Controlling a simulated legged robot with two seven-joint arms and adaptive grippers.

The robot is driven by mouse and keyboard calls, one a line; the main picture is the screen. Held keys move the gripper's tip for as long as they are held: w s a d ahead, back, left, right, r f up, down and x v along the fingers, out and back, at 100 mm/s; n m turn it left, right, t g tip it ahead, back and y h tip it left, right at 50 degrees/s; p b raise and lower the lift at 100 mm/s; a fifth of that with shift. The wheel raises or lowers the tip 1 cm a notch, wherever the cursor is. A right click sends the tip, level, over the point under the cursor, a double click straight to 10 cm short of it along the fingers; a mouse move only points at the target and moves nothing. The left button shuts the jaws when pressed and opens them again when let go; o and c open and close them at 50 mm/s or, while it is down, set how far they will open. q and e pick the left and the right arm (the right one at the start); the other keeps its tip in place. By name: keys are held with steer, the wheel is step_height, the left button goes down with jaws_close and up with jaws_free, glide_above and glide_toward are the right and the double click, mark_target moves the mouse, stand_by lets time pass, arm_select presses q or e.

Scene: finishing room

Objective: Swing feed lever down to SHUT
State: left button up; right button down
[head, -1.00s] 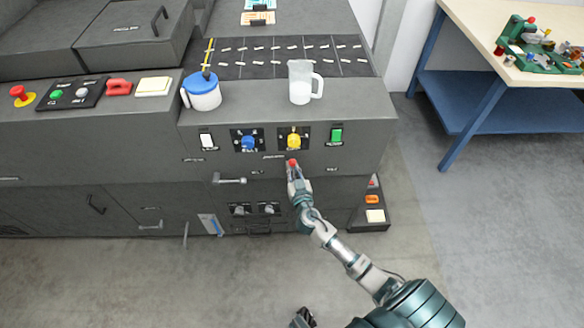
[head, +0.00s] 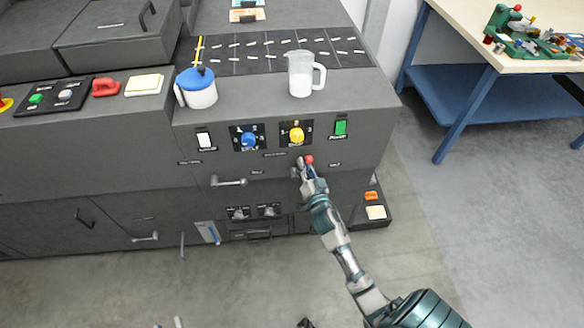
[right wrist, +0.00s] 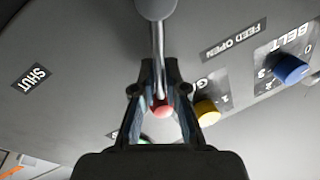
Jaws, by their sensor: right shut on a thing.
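The feed lever is a metal rod with a red knob (head: 309,159) on the front of the grey machine. In the right wrist view its rod (right wrist: 158,55) runs from a round grey hub (right wrist: 156,8) down to the red knob (right wrist: 162,108). My right gripper (head: 306,170) is shut on the lever, with a finger on each side of the rod near the knob (right wrist: 155,80). The FEED OPEN label (right wrist: 233,40) and the SHUT label (right wrist: 31,78) lie on opposite sides of the lever. My left gripper cannot be made out.
A yellow knob (head: 297,135) and a blue knob (head: 249,139) sit above the lever. A green switch (head: 340,127) is to their right. A clear jug (head: 301,74) and a blue-lidded pot (head: 196,88) stand on the ledge. A workbench (head: 470,40) is at right.

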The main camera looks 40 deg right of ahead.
mark_target(314, 167)
steer(key=d+f+m, duration=0.1)
steer(key=m, duration=0.2)
steer(key=s+d+f+m+h, duration=0.1)
steer(key=f+m, duration=0.1)
steer(key=m, duration=0.2)
steer(key=s+d+f+m+h+p, duration=0.1)
steer(key=m, duration=0.2)
steer(key=shift+d+f+m, duration=0.1)
steer(key=shift+f+m, duration=0.1)
steer(key=shift+m, duration=0.1)
steer(key=m, duration=0.1)
steer(key=f+m+h, duration=0.1)
steer(key=m, duration=0.1)
steer(key=shift+s+d+f, duration=0.1)
steer(key=shift+f, duration=0.2)
arm_select(q)
steer(key=shift+s+f+g, duration=0.2)
steer(key=shift+f+g, duration=0.3)
steer(key=shift+f, duration=0.2)
arm_select(e)
steer(key=shift+f+m+h, duration=0.3)
steer(key=shift+f+m, duration=0.05)
steer(key=shift+m, duration=0.35)
steer(key=shift+f, duration=0.1)
steer(key=c, duration=1.2)
jaws_free()
steer(key=shift+d, duration=0.1)
